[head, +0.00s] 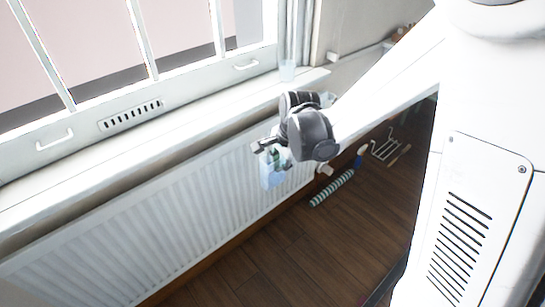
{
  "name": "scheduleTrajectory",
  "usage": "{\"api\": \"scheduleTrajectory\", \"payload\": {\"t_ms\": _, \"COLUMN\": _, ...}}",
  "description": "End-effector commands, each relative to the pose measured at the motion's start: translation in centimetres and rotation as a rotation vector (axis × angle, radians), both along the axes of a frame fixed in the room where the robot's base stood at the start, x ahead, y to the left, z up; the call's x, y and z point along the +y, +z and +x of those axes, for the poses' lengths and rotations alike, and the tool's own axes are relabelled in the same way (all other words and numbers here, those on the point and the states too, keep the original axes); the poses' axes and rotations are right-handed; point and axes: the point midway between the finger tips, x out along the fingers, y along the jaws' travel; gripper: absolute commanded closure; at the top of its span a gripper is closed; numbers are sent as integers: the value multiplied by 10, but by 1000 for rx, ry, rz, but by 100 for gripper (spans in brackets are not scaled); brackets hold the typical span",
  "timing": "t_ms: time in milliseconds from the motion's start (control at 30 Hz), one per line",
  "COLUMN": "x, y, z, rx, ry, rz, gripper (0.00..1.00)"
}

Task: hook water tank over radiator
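The white ribbed radiator (165,220) runs along the wall under the window. A small pale, translucent bluish container, which looks like the water tank (271,175), is near the right part of the radiator's front. My gripper (264,147) is at the tank's upper end, with the grey wrist just to its right. The fingers are small and partly merge with the tank, so I cannot tell whether they are closed on it. I also cannot tell whether the tank touches the radiator or hooks over its top edge.
On the wooden floor (300,245) lie a green-and-white striped roll (332,188) and a wire rack (384,149). The near floor is clear.

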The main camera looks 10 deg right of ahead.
Motion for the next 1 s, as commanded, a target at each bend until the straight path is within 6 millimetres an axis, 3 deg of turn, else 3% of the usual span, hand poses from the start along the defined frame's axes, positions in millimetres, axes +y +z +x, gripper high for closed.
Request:
{"api": "scheduleTrajectory", "payload": {"t_ms": 33, "x": -2, "y": -12, "z": -1, "rx": 7, "ry": -1, "rz": -4, "gripper": 100}}
{"api": "scheduleTrajectory", "payload": {"t_ms": 200, "x": -5, "y": -23, "z": -4, "rx": 22, "ry": -1, "rz": -12, "gripper": 100}}
{"api": "scheduleTrajectory", "payload": {"t_ms": 1000, "x": 14, "y": -23, "z": 30, "rx": 24, "ry": -1, "rz": -14, "gripper": 100}}
